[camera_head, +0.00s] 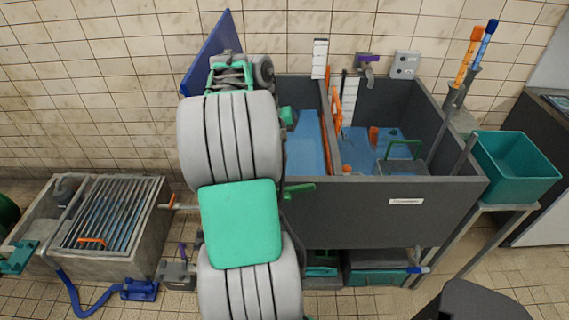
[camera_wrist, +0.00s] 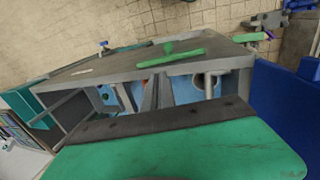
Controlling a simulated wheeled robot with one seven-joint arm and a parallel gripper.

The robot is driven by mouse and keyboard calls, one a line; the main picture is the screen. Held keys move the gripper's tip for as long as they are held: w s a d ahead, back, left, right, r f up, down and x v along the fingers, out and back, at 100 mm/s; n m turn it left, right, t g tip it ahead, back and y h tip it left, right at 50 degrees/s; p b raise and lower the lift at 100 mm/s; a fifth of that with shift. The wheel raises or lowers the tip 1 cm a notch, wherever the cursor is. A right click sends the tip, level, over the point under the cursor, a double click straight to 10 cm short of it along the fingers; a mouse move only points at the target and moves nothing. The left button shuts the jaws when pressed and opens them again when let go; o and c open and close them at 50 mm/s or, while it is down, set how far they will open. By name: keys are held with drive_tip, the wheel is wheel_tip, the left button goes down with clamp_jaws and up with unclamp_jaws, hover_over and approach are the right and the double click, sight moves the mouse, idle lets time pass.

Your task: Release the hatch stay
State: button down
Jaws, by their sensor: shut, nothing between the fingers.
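A raised blue panel (camera_head: 207,55), likely the hatch, leans behind my arm on the left of the grey tank (camera_head: 380,210). A blue surface (camera_wrist: 280,100) fills the right side of the wrist view. A green lever (camera_head: 300,188) sits on the tank's front near its left end. It also shows in the wrist view (camera_wrist: 170,58), apart from my gripper. I cannot tell which part is the hatch stay; my arm hides the panel's lower edge. My gripper (camera_head: 231,74) is shut and empty above the tank's left end, its fingertips not clearly seen.
The tank holds blue water and has an inner wall. A teal bin (camera_head: 515,167) stands to its right. Orange and blue handled tools (camera_head: 467,58) rise from its right rim. A grated concrete basin (camera_head: 100,222) and blue hose (camera_head: 85,306) lie at left.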

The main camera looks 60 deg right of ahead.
sight(296, 188)
drive_tip(key=x, duration=1.2)
drive_tip(key=shift+d+f+p, duration=0.1)
drive_tip(key=shift+f+p, duration=0.3)
drive_tip(key=shift+s+b+x, duration=0.15)
drive_tip(key=shift+b+x, duration=0.25)
drive_tip(key=shift+x, duration=0.35)
drive_tip(key=shift+s+b+x, duration=0.15)
drive_tip(key=shift+b+x, duration=0.25)
drive_tip(key=shift+x, duration=0.3)
